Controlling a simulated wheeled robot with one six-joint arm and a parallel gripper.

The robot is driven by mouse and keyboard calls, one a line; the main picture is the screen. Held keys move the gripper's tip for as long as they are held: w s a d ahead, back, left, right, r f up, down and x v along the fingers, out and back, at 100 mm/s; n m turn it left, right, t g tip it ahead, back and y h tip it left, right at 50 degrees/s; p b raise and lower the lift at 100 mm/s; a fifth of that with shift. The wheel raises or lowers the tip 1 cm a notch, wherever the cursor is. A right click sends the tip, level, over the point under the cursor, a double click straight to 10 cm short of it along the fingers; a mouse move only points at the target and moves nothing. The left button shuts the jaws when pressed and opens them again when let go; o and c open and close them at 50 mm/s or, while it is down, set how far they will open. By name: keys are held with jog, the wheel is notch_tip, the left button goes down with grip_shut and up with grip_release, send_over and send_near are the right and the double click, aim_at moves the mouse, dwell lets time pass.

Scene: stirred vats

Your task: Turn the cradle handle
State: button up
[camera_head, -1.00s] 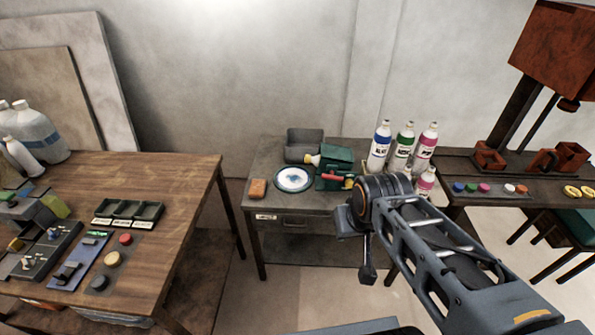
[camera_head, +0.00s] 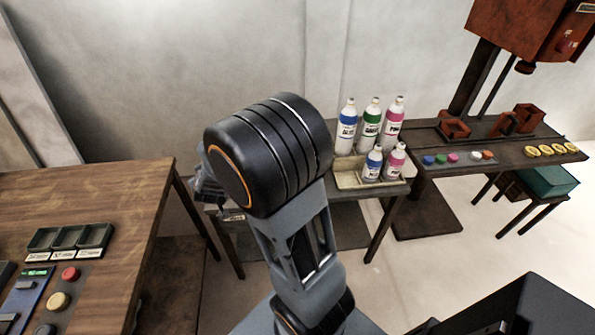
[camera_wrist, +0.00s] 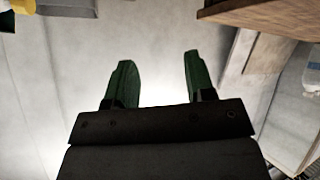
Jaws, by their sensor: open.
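No cradle handle can be made out now. The green device with the red handle, seen earlier on the small dark table (camera_head: 350,208), is hidden behind my arm in the head view. My gripper (camera_wrist: 156,60) shows in the wrist view with its two green fingers apart and nothing between them. Behind the fingers is only a pale, blurred surface. In the head view my gripper is mostly hidden behind my arm, above the small table's left end.
Several labelled bottles (camera_head: 372,130) stand at the small table's right end, some in a pale tray (camera_head: 350,181). A wooden table (camera_head: 90,190) with button panels is at the left. A dark bench (camera_head: 480,150) with a red press (camera_head: 530,35) is at the right.

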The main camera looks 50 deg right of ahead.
jog(key=s+d+f+g+h+b, duration=0.2)
jog(key=s+d+f+g+h, duration=0.6)
jog(key=s+d+f+h, duration=0.45)
jog(key=shift+h, duration=0.95)
jog(key=w+d, duration=0.1)
jog(key=d, duration=0.4)
jog(key=w+d+r+p, duration=0.1)
jog(key=d, duration=0.4)
jog(key=w+d, duration=0.1)
jog(key=d, duration=0.4)
jog(key=shift+d+r+p, duration=0.15)
jog(key=shift+r+p, duration=0.05)
jog(key=shift+p, duration=0.1)
jog(key=c, duration=0.9)
